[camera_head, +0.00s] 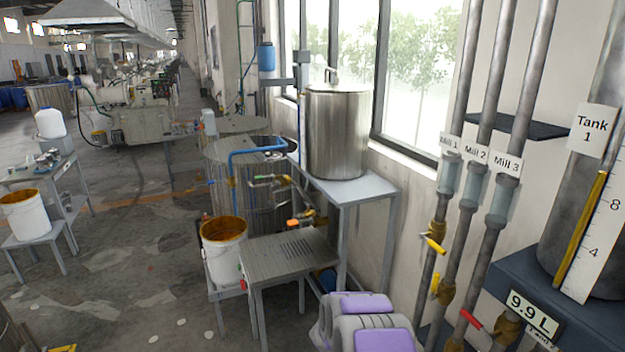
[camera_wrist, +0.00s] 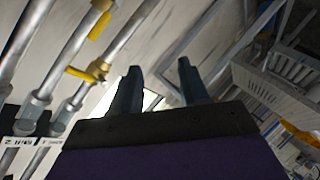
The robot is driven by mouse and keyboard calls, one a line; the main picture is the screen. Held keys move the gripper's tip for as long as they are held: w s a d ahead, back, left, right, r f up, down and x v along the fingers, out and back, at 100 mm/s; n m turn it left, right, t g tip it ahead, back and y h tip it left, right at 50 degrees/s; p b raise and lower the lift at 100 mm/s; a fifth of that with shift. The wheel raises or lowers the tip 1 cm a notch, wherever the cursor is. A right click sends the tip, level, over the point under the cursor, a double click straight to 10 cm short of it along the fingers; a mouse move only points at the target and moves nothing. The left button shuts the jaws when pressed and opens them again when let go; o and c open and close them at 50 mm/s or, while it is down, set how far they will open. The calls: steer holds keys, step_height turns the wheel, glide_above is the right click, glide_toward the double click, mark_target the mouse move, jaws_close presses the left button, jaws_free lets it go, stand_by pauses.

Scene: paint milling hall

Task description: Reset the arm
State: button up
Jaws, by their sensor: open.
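My gripper (camera_wrist: 158,88) shows in the wrist view. Its two dark fingers stand apart with nothing between them, so it is open and empty. Behind the fingers is a pale wall, with the mill pipes (camera_wrist: 62,52) and a yellow valve handle (camera_wrist: 85,75) to the left. In the head view, a grey and lilac body part of mine (camera_head: 362,325) shows at the bottom centre. The gripper fingers cannot be made out in the head view.
Three pipes labelled Mill 1, Mill 2 and Mill 3 (camera_head: 503,190) with valves stand at the right, beside Tank 1 (camera_head: 575,225). A steel tank (camera_head: 338,135) stands on a table. A white bucket (camera_head: 226,262) stands left of a grey bench (camera_head: 285,255).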

steer(key=s+a+r+y+b, duration=0.2)
steer(key=a+r+y, duration=0.55)
steer(key=a, duration=0.35)
steer(key=s+a+r+g+y+b, duration=0.1)
steer(key=s+a+r+g+y, duration=0.15)
steer(key=s, duration=0.65)
steer(key=s+a+r+g+y+b, duration=0.2)
steer(key=s+a+r, duration=0.1)
steer(key=s, duration=0.5)
steer(key=s+d+m+g+h+b, duration=0.1)
steer(key=s+d+g, duration=0.1)
steer(key=s, duration=1)
steer(key=s+d+m+g+h+b, duration=0.1)
steer(key=s+d+g, duration=0.2)
steer(key=s, duration=0.9)
steer(key=s+d+m+g+h+b, duration=0.1)
steer(key=s+d+g, duration=0.2)
steer(key=s, duration=0.9)
steer(key=d, duration=0.2)
steer(key=shift+d+f, duration=0.25)
steer(key=shift+d, duration=0.15)
steer(key=shift+d, duration=0.1)
